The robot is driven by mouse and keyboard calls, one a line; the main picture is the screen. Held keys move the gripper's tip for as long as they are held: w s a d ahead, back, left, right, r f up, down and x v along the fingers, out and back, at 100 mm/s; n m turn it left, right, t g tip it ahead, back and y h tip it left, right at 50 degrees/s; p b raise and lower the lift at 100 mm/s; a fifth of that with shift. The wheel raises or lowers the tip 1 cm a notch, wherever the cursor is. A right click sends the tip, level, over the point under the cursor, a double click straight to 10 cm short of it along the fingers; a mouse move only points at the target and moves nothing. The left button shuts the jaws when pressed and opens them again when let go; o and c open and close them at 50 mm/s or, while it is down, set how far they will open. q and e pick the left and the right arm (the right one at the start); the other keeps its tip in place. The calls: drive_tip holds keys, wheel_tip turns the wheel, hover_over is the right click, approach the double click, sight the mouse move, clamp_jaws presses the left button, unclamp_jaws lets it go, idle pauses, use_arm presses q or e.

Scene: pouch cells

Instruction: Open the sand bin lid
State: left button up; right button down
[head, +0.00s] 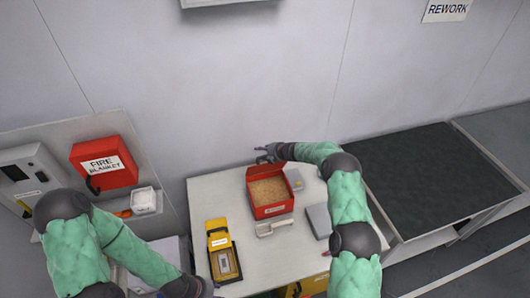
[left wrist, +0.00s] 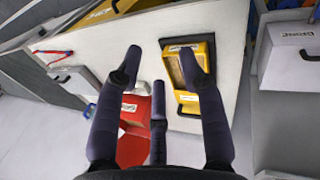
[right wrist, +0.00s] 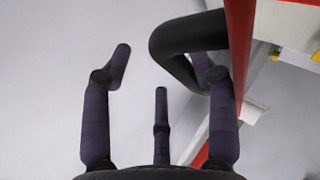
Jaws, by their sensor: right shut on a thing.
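The red sand bin (head: 271,211) stands on the white table with its top open and tan sand (head: 268,191) showing. Its red lid (head: 262,171) is raised at the back edge. My right gripper (head: 264,153) is behind the raised lid, near the wall. In the right wrist view its fingers (right wrist: 163,75) are at a black lid handle (right wrist: 182,38), which loops around the right-hand finger beside the red lid edge (right wrist: 239,45). My left gripper (left wrist: 160,75) is open and empty; in the left wrist view it is above the table.
A white scoop (head: 273,228) lies before the bin. A yellow-black device (head: 221,249) is at front left, grey boxes (head: 318,220) at right. A red fire blanket box (head: 104,165) is on the left panel. A dark-topped bench (head: 430,175) stands right.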

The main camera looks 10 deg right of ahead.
use_arm(q)
drive_tip(key=shift+f, duration=0.1)
idle(0.4)
drive_tip(key=c, duration=0.4)
drive_tip(key=w+d+f+m+t, duration=0.1)
drive_tip(key=w+m, duration=0.1)
drive_tip(key=w, duration=0.2)
drive_tip(key=w+d+f+m+t, duration=0.1)
drive_tip(key=w+f+m, duration=0.1)
drive_tip(key=w, duration=0.3)
drive_tip(key=w+d+f+m+t, duration=0.1)
drive_tip(key=w+m+t, duration=0.1)
drive_tip(key=w, duration=0.2)
drive_tip(key=shift+w+f, duration=0.2)
drive_tip(key=shift+f, duration=0.15)
clamp_jaws()
drive_tip(key=w+d+m+t+h, duration=0.35)
drive_tip(key=w+d+m, duration=0.25)
drive_tip(key=w+m, duration=0.3)
drive_tip(key=w+d+m+t+h, duration=0.2)
drive_tip(key=w+d+m+t, duration=0.4)
drive_tip(key=w, duration=0.5)
drive_tip(key=s+d+r+m+t+h, duration=0.1)
drive_tip(key=d+r+m+h, duration=0.5)
drive_tip(key=d+m, duration=0.45)
drive_tip(key=w+d+r+m, duration=0.2)
drive_tip(key=w+d+r, duration=0.2)
drive_tip(key=w, duration=0.6)
drive_tip(key=shift+d+r, duration=0.35)
drive_tip(key=shift+d, duration=0.25)
